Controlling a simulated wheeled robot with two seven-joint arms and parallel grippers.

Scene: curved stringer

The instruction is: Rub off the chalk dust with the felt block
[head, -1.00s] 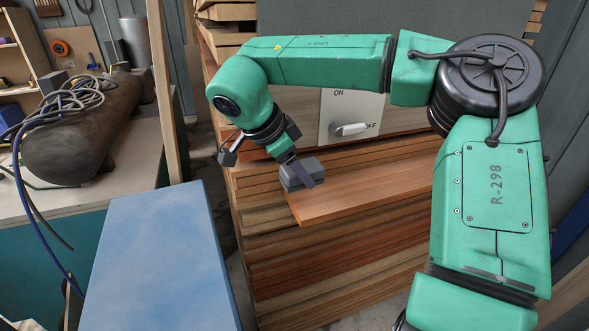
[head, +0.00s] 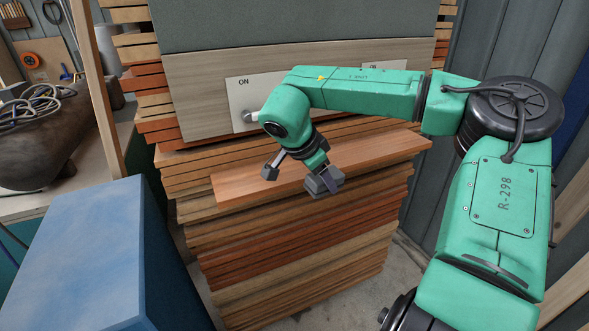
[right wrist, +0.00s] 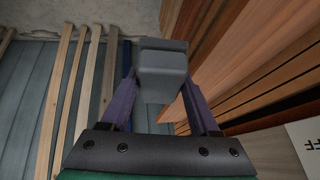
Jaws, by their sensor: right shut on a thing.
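The grey felt block (head: 314,187) is in my right gripper (head: 326,180), whose purple fingers are shut on its two sides. In the head view it overlaps the front edge of the top reddish plank (head: 245,185); I cannot tell whether it touches the wood. In the right wrist view the block (right wrist: 165,68) sits between both fingers, with the plank stack to its right and floor beyond. I cannot clearly make out chalk dust; a blue slab (head: 85,235) at the left has pale, cloudy patches. My left gripper is not in view.
Behind the top plank stands a wooden panel with an ON/OFF lever (head: 252,117), close behind my right forearm. A dark grey-green surface (head: 290,28) is above it. A bench (head: 62,190) with coiled cable is at left. Bare floor (head: 395,270) shows right of the stack.

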